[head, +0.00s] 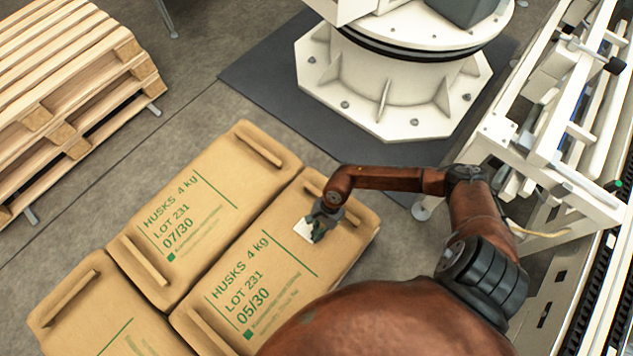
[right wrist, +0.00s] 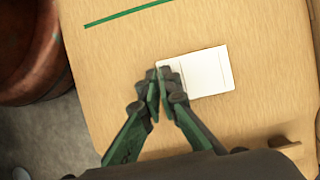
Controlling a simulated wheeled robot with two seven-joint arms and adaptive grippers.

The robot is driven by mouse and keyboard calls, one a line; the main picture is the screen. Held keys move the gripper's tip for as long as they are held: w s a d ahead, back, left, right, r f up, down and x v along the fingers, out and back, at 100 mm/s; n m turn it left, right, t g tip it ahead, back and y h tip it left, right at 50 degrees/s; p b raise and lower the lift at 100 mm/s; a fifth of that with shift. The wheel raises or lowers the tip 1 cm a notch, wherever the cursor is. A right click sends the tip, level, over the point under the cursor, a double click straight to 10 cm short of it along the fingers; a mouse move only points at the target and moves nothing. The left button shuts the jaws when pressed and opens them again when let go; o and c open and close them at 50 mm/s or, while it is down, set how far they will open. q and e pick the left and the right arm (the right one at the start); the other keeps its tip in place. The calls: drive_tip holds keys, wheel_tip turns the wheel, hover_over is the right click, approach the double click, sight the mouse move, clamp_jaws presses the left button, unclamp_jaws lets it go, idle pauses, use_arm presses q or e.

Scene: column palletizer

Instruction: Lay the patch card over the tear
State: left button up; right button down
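The white patch card (head: 305,229) is over the right end of the front-right husk sack (head: 285,270), beyond the green printed line. In the right wrist view the card (right wrist: 208,72) looks flat over the sack's tan surface (right wrist: 110,60); I cannot tell whether it touches. My right gripper (head: 318,228) is at the card's edge. In the right wrist view its green-and-black fingers (right wrist: 163,85) are nearly together, pinching the card's left end. I see no tear; any part of it under the card or fingers is hidden. My left gripper is out of view.
Other sacks (head: 205,205) lie alongside, with raised strips near their ends. A stack of wooden pallets (head: 70,60) is at the upper left. A white machine base (head: 395,90) stands behind on a dark mat (head: 265,80). A white conveyor frame (head: 540,140) is at the right.

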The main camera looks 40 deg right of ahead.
drive_tip(key=c, duration=2.6)
unclamp_jaws()
drive_tip(key=shift+c, duration=0.2)
drive_tip(key=o, duration=0.6)
drive_tip(key=shift+c, duration=0.2)
drive_tip(key=v, duration=1.2)
drive_tip(key=shift+r, duration=0.1)
